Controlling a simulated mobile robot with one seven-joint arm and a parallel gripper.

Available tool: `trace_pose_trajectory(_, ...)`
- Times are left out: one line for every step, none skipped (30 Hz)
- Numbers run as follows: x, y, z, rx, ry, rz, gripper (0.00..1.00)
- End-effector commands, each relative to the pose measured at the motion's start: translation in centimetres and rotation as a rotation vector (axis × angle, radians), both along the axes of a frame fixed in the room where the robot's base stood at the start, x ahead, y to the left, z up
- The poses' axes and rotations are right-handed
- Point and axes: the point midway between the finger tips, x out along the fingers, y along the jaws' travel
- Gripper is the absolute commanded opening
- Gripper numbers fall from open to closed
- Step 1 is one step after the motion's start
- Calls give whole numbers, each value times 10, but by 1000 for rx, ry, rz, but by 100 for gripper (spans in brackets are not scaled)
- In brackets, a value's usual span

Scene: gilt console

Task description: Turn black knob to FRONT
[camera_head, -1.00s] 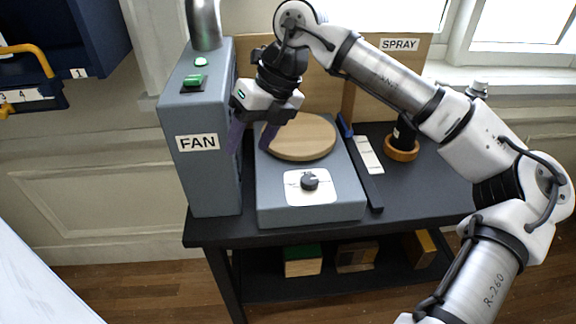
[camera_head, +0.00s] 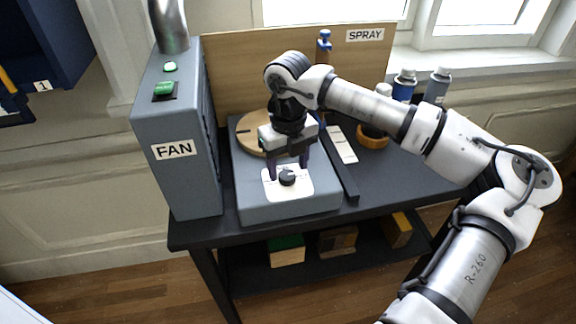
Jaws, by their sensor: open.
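The black knob (camera_head: 287,178) sits on a white plate (camera_head: 301,190) on the sloped front of a grey box (camera_head: 257,210) with a round wooden disc (camera_head: 247,133) on top. No FRONT mark can be read at this size. My gripper (camera_head: 288,173) points down just above and behind the knob. Its two dark fingers are apart, one toward each side of the knob. I cannot tell whether they touch it. My gripper and wrist hide part of the disc.
A tall grey FAN box (camera_head: 180,185) with green buttons stands close on the left. A dark bar (camera_head: 337,170) runs along the right of the grey box. Spray cans (camera_head: 404,86) stand at the back right. The black table top (camera_head: 400,175) is clear at the right.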

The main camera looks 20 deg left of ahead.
Motion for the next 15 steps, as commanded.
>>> trace_pose_trajectory(0,0,-5,1,3,0,57)
trace_pose_trajectory(0,0,-9,1,2,0,57)
trace_pose_trajectory(0,0,-13,1,2,0,57)
trace_pose_trajectory(0,0,-15,1,2,0,57)
trace_pose_trajectory(0,0,-17,1,2,0,57)
trace_pose_trajectory(0,0,-19,1,0,0,57)
trace_pose_trajectory(0,0,-21,1,0,0,57)
trace_pose_trajectory(0,0,-22,1,0,0,57)
trace_pose_trajectory(0,0,-22,1,0,0,57)
trace_pose_trajectory(0,0,-23,1,0,0,57)
trace_pose_trajectory(0,0,-23,1,0,0,57)
trace_pose_trajectory(0,0,-23,1,-1,0,57)
trace_pose_trajectory(0,0,-23,1,-1,0,57)
trace_pose_trajectory(0,0,-23,1,-1,0,57)
trace_pose_trajectory(0,0,-23,1,0,0,57)
